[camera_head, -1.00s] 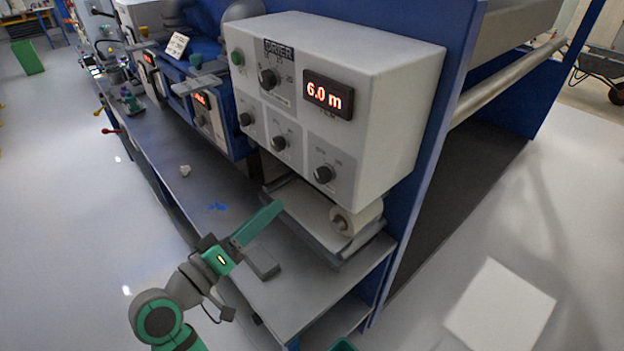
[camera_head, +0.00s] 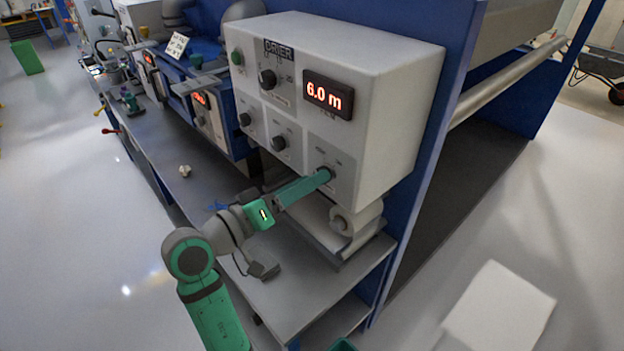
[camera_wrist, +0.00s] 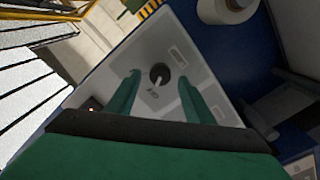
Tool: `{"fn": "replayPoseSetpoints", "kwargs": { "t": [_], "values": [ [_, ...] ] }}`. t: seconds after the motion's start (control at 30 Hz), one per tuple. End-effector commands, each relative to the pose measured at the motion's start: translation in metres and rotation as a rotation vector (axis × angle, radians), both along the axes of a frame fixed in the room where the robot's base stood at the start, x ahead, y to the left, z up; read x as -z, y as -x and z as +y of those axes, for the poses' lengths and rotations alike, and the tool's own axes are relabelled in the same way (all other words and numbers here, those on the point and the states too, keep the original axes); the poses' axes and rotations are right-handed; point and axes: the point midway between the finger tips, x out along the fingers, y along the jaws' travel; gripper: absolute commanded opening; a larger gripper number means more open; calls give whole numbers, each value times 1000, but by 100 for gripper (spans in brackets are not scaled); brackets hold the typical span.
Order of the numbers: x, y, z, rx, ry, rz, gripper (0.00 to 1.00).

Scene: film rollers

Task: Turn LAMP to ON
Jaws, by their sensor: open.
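The lower right panel of the white DRIER box (camera_head: 395,110) carries a dark round knob, now mostly hidden behind my gripper (camera_head: 322,178) in the head view. In the wrist view the knob (camera_wrist: 159,74) has a pale pointer line and faces me between my two green fingers. My gripper is open, one finger on each side of the knob, with a visible gap on both sides. Whether the fingertips reach past the knob's face is hard to tell. The labels around this knob are too small to read, so I cannot confirm LAMP or its setting.
Other knobs (camera_head: 279,142) (camera_head: 267,80) and a green button (camera_head: 237,57) sit on the same box. A red display (camera_head: 327,95) reads 6.0 m. A white roll (camera_head: 355,222) lies below the panel, above the grey bench (camera_head: 300,300).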

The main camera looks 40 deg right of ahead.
Motion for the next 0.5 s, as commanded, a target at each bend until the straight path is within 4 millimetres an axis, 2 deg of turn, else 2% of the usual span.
{"fn": "replayPoseSetpoints", "kwargs": {
  "t": [0.2,0.47,0.5],
  "values": [
    [0,-1,-15,1,-1,-1,48],
    [0,-1,-16,-1,-1,-1,48],
    [0,-1,-16,-1,-1,-1,45]
  ]
}}
